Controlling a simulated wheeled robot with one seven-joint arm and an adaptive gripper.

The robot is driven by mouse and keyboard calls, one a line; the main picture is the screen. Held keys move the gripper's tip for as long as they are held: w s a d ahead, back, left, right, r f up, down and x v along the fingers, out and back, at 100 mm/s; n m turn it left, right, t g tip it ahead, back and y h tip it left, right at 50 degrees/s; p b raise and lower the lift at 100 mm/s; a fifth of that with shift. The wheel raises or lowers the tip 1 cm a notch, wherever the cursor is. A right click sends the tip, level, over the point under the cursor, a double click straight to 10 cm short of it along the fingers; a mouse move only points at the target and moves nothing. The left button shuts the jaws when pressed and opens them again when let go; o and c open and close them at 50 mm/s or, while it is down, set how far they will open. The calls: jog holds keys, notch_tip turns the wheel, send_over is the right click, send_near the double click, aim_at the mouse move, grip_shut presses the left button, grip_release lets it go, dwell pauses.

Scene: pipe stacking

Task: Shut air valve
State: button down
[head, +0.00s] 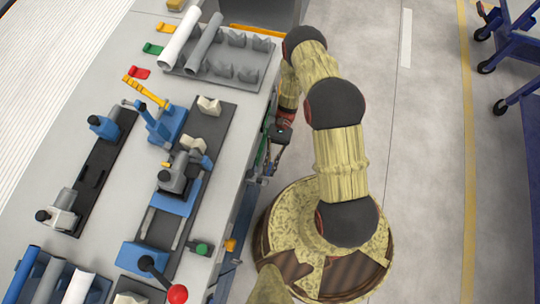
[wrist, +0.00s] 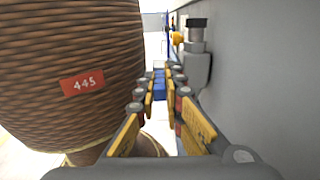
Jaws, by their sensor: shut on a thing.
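My gripper (head: 265,170) hangs low beside the right side of the workbench, partly hidden by my arm. In the wrist view its two yellow-padded fingers (wrist: 160,92) close in on a small blue piece (wrist: 159,80) between their tips. I cannot tell whether this blue piece is the air valve's handle, as the fingers hide most of it. A grey fitting with a black cap (wrist: 196,46) sticks out from the bench side, right of the fingers and apart from the tips. A small yellow part (wrist: 178,38) shows just beyond it.
The workbench (head: 70,125) carries blue clamps (head: 167,125), a pipe rack (head: 215,68) and a red-knobbed lever (head: 177,294). Its grey side wall (wrist: 265,80) stands close on the gripper's right. Blue carts (head: 515,50) stand at the far right. The floor between is clear.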

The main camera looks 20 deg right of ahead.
jog(key=shift+f, duration=0.1)
dwell(0.4)
jog(key=c, duration=1.9)
grip_release()
jog(key=v, duration=1.2)
jog(key=shift+f, duration=0.15)
